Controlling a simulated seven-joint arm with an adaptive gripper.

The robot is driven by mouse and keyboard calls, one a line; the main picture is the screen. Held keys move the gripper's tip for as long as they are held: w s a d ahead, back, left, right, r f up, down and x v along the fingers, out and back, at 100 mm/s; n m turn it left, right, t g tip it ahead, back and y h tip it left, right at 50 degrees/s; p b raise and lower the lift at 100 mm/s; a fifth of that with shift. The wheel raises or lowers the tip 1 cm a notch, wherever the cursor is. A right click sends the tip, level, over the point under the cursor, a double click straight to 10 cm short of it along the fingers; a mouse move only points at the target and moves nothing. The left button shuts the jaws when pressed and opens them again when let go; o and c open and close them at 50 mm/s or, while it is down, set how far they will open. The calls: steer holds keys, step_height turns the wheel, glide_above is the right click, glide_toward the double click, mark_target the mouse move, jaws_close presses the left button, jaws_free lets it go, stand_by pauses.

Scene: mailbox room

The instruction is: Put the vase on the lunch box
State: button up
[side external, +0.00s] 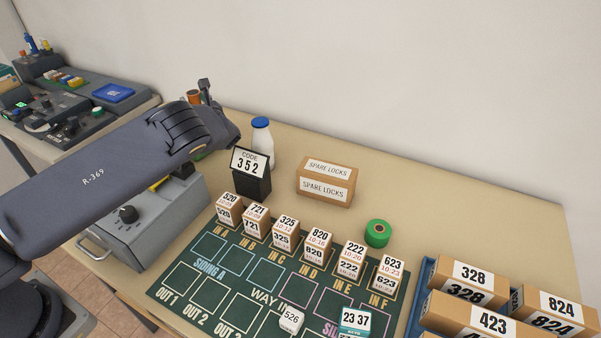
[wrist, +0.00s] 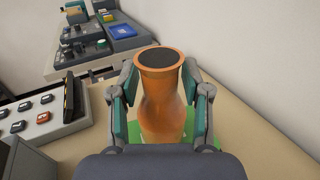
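The orange vase (wrist: 163,100) stands upright between the two fingers of my gripper (wrist: 162,85) in the wrist view. The teal pads sit against its sides near the rim, and its dark opening faces up. In the side external view only a bit of the vase (side external: 194,97) shows behind the wrist, beside a dark finger of my gripper (side external: 204,92). A flat green surface, apparently the lunch box (wrist: 215,142), shows under the vase in the wrist view. The vase's foot is hidden, so I cannot tell whether it touches the green surface.
A white bottle with a blue cap (side external: 262,138), a black code sign (side external: 252,172) and a spare locks box (side external: 326,181) stand close by on the table. A grey control box (side external: 150,225) is below my arm. Numbered parcels line the green board (side external: 215,270).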

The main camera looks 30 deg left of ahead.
steer(key=shift+o, duration=0.5)
steer(key=shift+r, duration=0.2)
steer(key=v, duration=0.7)
steer(key=shift+d, duration=0.25)
steer(key=shift+s, duration=0.1)
